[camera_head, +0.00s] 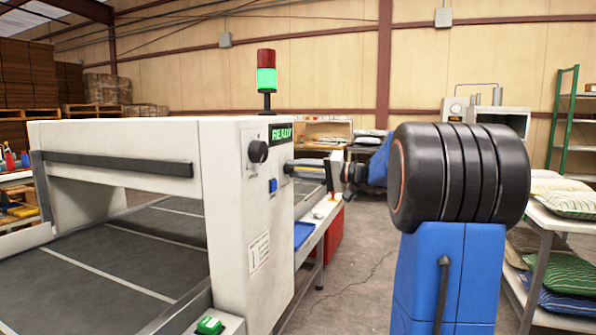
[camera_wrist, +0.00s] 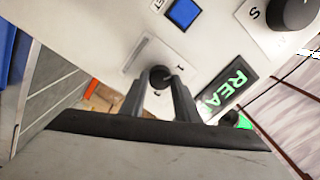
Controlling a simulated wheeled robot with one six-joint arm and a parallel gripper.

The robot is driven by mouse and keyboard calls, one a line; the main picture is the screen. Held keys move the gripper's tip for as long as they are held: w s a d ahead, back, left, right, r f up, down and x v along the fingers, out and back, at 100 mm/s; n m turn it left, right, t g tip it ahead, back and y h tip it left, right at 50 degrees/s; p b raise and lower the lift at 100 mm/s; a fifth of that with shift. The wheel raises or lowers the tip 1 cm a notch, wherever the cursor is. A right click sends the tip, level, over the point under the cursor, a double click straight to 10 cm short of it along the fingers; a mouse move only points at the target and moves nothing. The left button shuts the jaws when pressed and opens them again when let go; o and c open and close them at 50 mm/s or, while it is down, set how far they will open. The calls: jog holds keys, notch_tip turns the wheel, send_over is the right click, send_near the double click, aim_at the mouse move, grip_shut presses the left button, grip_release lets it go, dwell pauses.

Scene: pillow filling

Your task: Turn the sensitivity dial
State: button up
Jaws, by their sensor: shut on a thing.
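The white machine (camera_head: 228,190) has a control panel on its right end. In the wrist view a small black knob (camera_wrist: 160,75) sits on this panel, between the fingertips of my gripper (camera_wrist: 160,83). The fingers are shut on its sides. In the head view my gripper (camera_head: 288,168) reaches the panel from the right and hides this knob. A larger black dial (camera_head: 258,151) is up and left of it; it also shows in the wrist view (camera_wrist: 292,12) beside a cut-off label starting with S. I cannot read a label for the small knob.
A blue button (camera_head: 272,185) is on the panel below the large dial. A lit green READY display (camera_head: 281,132) is above, close to my fingers in the wrist view (camera_wrist: 226,90). The stack light (camera_head: 266,80) glows green. Shelves with pillows (camera_head: 562,204) stand at right.

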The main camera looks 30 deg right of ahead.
jog(key=shift+f, duration=0.1)
dwell(0.4)
jog(key=o, duration=1)
jog(key=shift+o, duration=0.2)
jog(key=v, duration=1.7)
jog(key=shift+d, duration=0.2)
jog(key=shift+s, duration=0.15)
